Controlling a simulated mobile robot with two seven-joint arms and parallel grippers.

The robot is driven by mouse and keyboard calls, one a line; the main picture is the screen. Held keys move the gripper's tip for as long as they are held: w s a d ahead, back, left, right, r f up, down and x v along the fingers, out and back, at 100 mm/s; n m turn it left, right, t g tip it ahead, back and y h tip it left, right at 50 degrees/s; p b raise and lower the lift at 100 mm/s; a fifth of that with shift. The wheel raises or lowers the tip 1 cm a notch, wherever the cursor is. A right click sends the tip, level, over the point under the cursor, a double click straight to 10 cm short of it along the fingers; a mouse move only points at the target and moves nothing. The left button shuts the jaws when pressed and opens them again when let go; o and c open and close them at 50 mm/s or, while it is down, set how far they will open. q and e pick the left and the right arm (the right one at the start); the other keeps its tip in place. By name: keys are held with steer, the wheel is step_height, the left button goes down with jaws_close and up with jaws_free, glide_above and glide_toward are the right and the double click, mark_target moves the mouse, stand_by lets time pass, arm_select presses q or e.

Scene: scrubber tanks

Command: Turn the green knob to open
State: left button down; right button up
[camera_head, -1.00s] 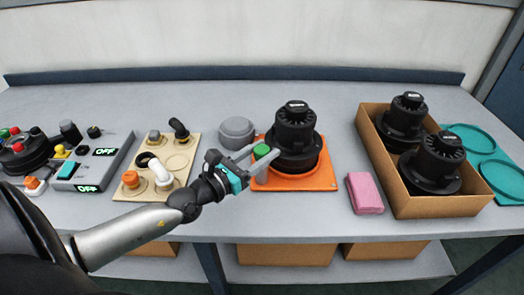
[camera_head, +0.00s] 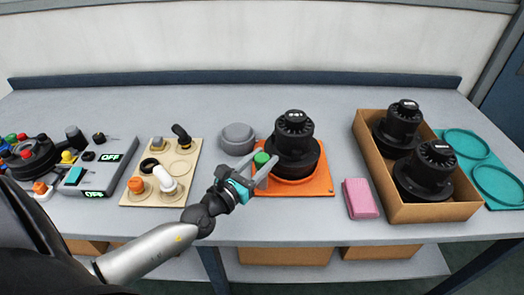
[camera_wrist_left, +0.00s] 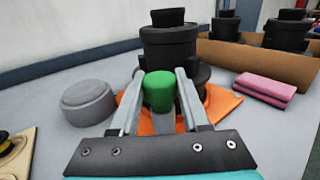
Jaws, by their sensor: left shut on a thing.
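The green knob (camera_head: 261,158) sits at the left front side of a black tank (camera_head: 294,140), which stands upright on an orange base (camera_head: 317,187). My left gripper (camera_head: 264,163) reaches in from the front left, and its two fingers are closed around the knob. In the left wrist view the green knob (camera_wrist_left: 159,92) stands between the two grey fingers (camera_wrist_left: 160,95), with the black tank (camera_wrist_left: 172,45) right behind it. The fingers hide part of the knob's lower end. My right gripper is not in view.
A grey round lid (camera_head: 237,138) lies left of the tank. A pink sponge (camera_head: 360,198) lies to the right, beside a cardboard box (camera_head: 432,211) with two black tanks. A beige board (camera_head: 187,166) with pipe fittings and a grey switch panel (camera_head: 110,178) are at the left.

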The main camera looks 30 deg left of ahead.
arm_select(q)
steer(key=y+p, duration=0.1)
steer(key=n+y+p, duration=0.1)
steer(key=shift+r+n+p, duration=0.25)
steer(key=shift+n+p, duration=0.05)
steer(key=shift+f+n+y+p, duration=0.15)
steer(key=shift+n+y+p, duration=0.7)
steer(key=shift+y, duration=0.75)
steer(key=shift+c, duration=1.9)
jaws_free()
steer(key=shift+f, duration=0.1)
steer(key=b+v, duration=0.2)
steer(key=v, duration=1.3)
steer(key=shift+r, duration=0.35)
